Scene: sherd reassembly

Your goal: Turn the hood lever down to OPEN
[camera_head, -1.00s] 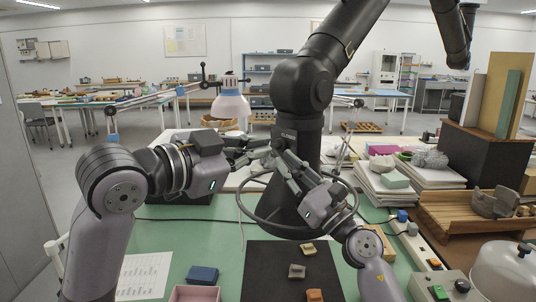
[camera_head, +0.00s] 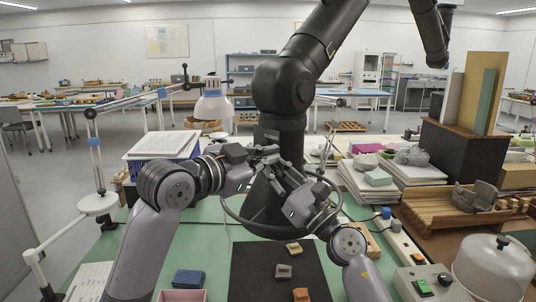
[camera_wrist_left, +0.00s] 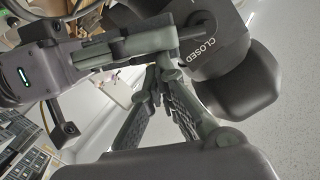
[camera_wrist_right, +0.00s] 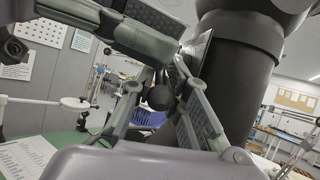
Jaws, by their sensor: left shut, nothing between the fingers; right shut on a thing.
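The hood's black column (camera_head: 283,135) stands at the middle of the bench in the head view. A dark ball knob (camera_wrist_right: 160,97), seemingly the lever's end, shows between the fingers in the right wrist view. My right gripper (camera_head: 268,168) is shut on the lever at the column's front; its fingers hide most of the lever. My left gripper (camera_head: 274,152) is shut and empty, close beside the right one and just beneath the CLOSED fitting (camera_wrist_left: 155,75).
A black mat (camera_head: 255,285) with several small sherds lies in front. A blue block (camera_head: 188,278) and a pink tray (camera_head: 182,295) are left of it. Paper stacks (camera_head: 372,190) and a wooden rack (camera_head: 440,215) stand right. A lamp (camera_head: 213,107) on a jointed arm stands left.

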